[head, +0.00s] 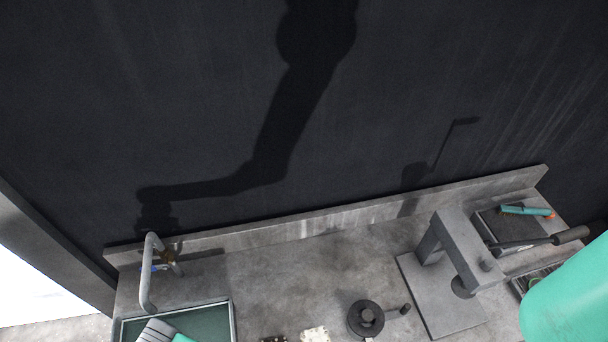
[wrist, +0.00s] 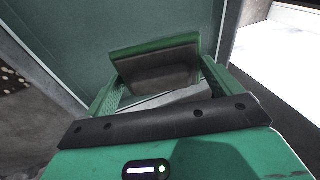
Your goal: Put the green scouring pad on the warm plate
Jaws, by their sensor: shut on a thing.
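The green scouring pad (wrist: 155,47) shows in the wrist view as a block with a green top and a dark brownish face. My gripper (wrist: 155,82) is shut on it, with a green finger on each side. The pad is over the green-floored basin (wrist: 90,30), whose pale rim shows beside it; I cannot tell its height. In the head view a grey ribbed piece and a bit of green (head: 183,338) show at the basin's lower edge, cut off by the frame. I cannot tell for sure which thing is the warm plate; a dark square plate (head: 490,222) lies at the far right.
A grey tap (head: 149,275) stands behind the basin (head: 232,318). A round dark device with a handle (head: 366,318) and a white spotted piece (head: 315,334) are at the middle front. A grey press-like stand (head: 455,245) rises at the right. The counter's back middle is clear.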

